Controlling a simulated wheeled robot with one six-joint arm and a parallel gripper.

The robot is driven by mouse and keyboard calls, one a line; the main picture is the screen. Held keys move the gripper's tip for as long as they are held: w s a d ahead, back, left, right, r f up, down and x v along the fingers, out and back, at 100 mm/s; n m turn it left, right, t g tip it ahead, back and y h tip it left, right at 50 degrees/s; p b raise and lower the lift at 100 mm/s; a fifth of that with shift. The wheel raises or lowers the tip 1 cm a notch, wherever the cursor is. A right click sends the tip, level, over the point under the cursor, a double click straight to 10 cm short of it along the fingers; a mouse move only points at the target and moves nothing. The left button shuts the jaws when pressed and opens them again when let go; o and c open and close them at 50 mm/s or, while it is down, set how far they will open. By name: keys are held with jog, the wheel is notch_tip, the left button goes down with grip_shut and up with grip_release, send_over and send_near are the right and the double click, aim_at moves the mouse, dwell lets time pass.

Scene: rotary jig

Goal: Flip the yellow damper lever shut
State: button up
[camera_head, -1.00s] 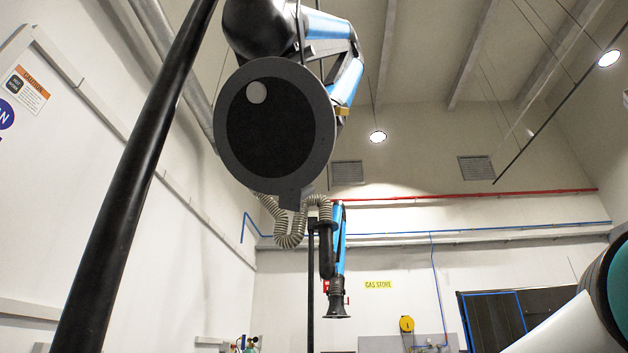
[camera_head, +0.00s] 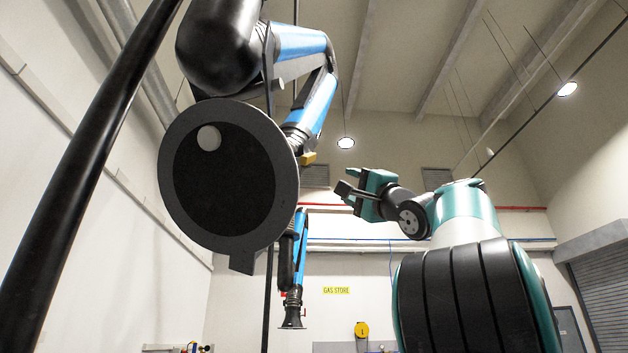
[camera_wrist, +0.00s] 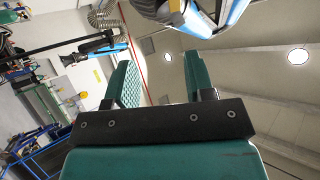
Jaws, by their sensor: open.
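The yellow damper lever (camera_head: 308,158) is a small block on the right side of the near blue extraction arm (camera_head: 312,100), just behind the rim of its round hood (camera_head: 168,180). Its exact angle is too small to tell. My gripper (camera_head: 346,186) is to the right of the lever and slightly lower in the picture, apart from it and pointing left. In the wrist view my gripper (camera_wrist: 152,62) shows two teal fingers spread apart with nothing between them.
A second extraction arm (camera_head: 301,250) hangs farther back, below the lever in the picture. A black pole (camera_head: 92,150) crosses the left side. A yellow reel (camera_head: 361,329) is on the back wall. The space between my gripper and the hood looks clear.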

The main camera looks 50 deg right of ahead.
jog(key=s+r, duration=0.1)
jog(key=r, duration=0.1)
jog(key=p, duration=1.2)
send_near(314, 158)
jog(key=x, duration=0.9)
jog(key=shift+w+d+r, duration=0.1)
jog(key=shift+r, duration=0.15)
jog(key=shift+w+r, duration=0.2)
jog(key=shift+w, duration=0.25)
jog(key=shift+d, duration=0.1)
grip_shut()
